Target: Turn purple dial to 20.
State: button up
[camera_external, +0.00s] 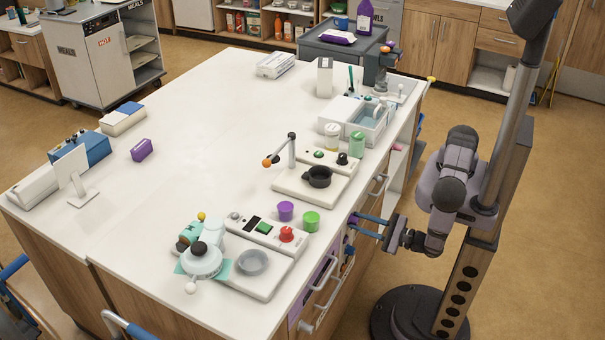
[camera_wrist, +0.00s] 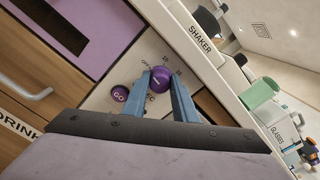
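The purple dial (camera_wrist: 161,79) is a round knob with a pale pointer line, on a light panel in the side of the counter. In the wrist view, the blue fingers of my gripper (camera_wrist: 161,76) stand apart, one on each side of the dial. Any gap between fingers and dial is too small to judge. Printed marks sit around the dial, partly hidden by the fingers; the exact reading is too small to tell.
A round purple GO button (camera_wrist: 119,93) sits left of the dial. A purple panel (camera_wrist: 92,30) with a dark slot and a drawer handle (camera_wrist: 38,96) are farther left. On the counter (camera_external: 170,200) above stand a purple cup (camera_external: 286,210) and a green cup (camera_external: 311,221).

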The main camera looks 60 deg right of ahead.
jog(key=shift+m, duration=0.6)
dwell(0.5)
jog(key=m, duration=0.3)
jog(key=shift+m+b, duration=0.75)
jog(key=shift+m, duration=1.85)
jog(key=o, duration=1)
jog(key=shift+s, duration=0.15)
